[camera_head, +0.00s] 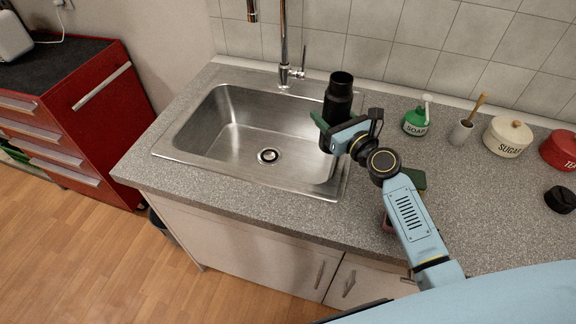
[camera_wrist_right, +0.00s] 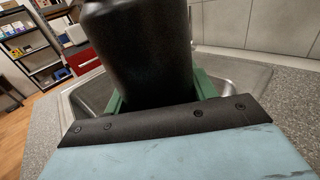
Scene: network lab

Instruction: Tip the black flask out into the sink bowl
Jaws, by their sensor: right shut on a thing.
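The black flask (camera_head: 338,98) is upright at the right edge of the sink bowl (camera_head: 222,138) in the head view. Its open top shows no lid. My right gripper (camera_head: 325,128) is shut on the flask, its green fingers on either side of the body. In the right wrist view the flask (camera_wrist_right: 145,50) fills the upper middle, between the green fingers (camera_wrist_right: 160,92), with the steel sink behind it. The flask hides part of the bowl's right rim. I cannot tell how high the flask's base is above the rim. My left gripper is not in view.
The tap (camera_head: 284,50) stands behind the bowl, left of the flask. On the counter to the right are a green soap bottle (camera_head: 415,122), a brush in a holder (camera_head: 462,131), a sugar pot (camera_head: 508,137) and a black lid-like piece (camera_head: 561,200). The bowl looks empty.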

